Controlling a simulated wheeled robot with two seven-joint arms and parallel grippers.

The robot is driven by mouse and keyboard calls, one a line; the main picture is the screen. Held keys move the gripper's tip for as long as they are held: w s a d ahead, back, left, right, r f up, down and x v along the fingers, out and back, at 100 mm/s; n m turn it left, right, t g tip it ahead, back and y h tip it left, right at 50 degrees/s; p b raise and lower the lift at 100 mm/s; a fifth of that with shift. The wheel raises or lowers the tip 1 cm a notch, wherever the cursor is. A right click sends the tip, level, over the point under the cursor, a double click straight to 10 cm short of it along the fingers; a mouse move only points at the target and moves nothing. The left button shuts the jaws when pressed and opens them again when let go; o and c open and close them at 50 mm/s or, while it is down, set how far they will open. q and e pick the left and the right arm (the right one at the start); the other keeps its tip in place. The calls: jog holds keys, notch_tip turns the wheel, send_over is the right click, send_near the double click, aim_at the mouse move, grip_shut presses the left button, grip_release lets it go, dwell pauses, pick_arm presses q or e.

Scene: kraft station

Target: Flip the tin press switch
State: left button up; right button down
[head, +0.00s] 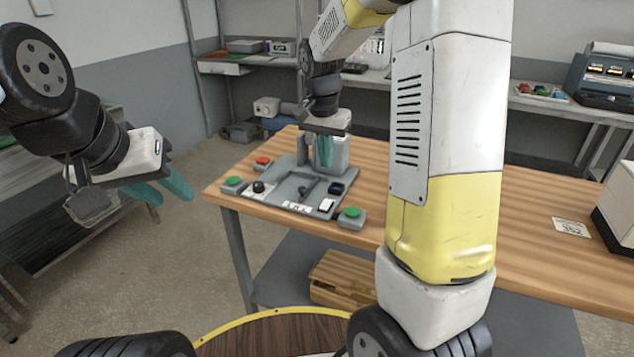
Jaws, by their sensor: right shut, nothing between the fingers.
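The tin press (298,191) is a grey machine on the wooden table, with a flat control panel at its front and a grey block behind. The panel carries a black knob (258,187), a dark lever (308,187), a black switch-like part (336,188) and a white switch-like part (326,205). I cannot tell which is the task's switch. My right gripper (322,166) points down over the back of the press, its teal fingers shut and empty. Whether it touches the press is unclear. My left gripper (172,192) is open and empty, left of the table over the floor.
Green buttons (351,213) and (232,181) and a red button (262,160) stand around the press. The wooden table (540,200) is mostly clear to the right, with a label card (570,227). A wooden crate (343,279) sits below. My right arm hides the table's middle.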

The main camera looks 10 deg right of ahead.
aim_at(328, 201)
jog(key=f, duration=0.4)
jog(key=w+f, duration=0.1)
jog(key=f, duration=0.3)
jog(key=d+f, duration=0.1)
jog(key=f, duration=0.3)
jog(key=shift+w, duration=0.15)
jog(key=shift+w+f+g, duration=0.1)
jog(key=shift+f+g, duration=0.05)
jog(key=shift+g, duration=0.15)
jog(key=shift+s, duration=0.2)
jog(key=shift+s+a, duration=0.4)
jog(key=shift+s, duration=0.15)
jog(key=shift+w+r, duration=0.1)
jog(key=shift+r, duration=0.2)
